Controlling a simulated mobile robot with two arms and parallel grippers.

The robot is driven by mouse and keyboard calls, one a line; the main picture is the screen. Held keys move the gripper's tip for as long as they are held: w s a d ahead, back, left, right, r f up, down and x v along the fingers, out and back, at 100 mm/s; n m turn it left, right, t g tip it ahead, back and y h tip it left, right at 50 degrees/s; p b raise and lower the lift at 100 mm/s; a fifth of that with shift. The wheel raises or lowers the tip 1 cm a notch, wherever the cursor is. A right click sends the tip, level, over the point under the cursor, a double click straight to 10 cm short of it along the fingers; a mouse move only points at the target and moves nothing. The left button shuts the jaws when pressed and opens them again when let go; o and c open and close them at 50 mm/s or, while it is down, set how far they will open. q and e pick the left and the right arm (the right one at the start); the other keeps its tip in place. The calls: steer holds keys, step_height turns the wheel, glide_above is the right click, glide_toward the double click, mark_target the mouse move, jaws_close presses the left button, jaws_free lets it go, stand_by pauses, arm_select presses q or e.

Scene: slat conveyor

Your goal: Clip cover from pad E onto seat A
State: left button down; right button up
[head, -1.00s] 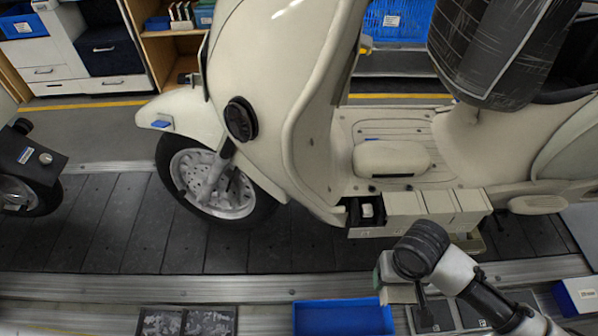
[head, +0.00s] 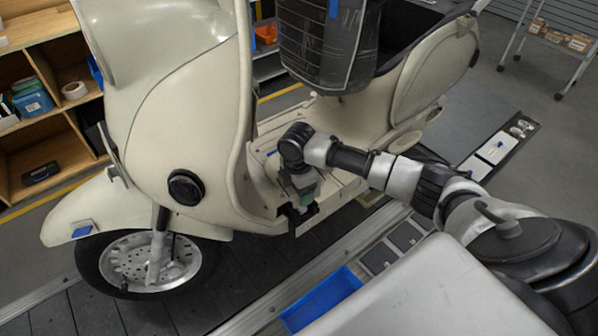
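My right arm comes in from the right and reaches over the scooter's footboard. Its gripper (head: 301,205) points down at the near edge of the footboard, over the left end of the row of seats. The dark open seat at that end (head: 293,222) is mostly hidden by the gripper. Cream covers (head: 332,200) sit in the row just right of the gripper. The fingertips are too small and dark to tell whether they hold a cover. Dark square pads (head: 380,257) lie on the ledge in front, and I cannot read their letters. My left gripper is out of view.
The cream scooter (head: 180,120) stands on the slat conveyor (head: 90,312), its leg shield close left of my gripper. A black wrapped seat (head: 325,45) hangs above the footboard. A blue bin (head: 320,298) sits on the near ledge. Shelves (head: 40,125) stand at the back left.

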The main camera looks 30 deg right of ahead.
steer(key=w+r+n, duration=0.1)
steer(key=b, duration=0.5)
glide_above(299, 208)
step_height(299, 208, down, 4)
steer(key=shift+r+n, duration=0.15)
steer(key=shift+n, duration=0.15)
arm_select(q)
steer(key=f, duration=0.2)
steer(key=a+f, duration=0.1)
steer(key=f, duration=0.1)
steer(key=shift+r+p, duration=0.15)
steer(key=shift+p, duration=0.3)
arm_select(e)
steer(key=shift+r, duration=0.1)
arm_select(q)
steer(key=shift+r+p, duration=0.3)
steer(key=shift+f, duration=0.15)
arm_select(e)
steer(key=shift+f, duration=0.3)
arm_select(q)
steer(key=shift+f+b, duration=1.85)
steer(key=shift+b, duration=0.15)
arm_select(e)
steer(key=shift+f, duration=3.65)
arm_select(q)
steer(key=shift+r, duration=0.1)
arm_select(e)
steer(key=shift+f, duration=0.25)
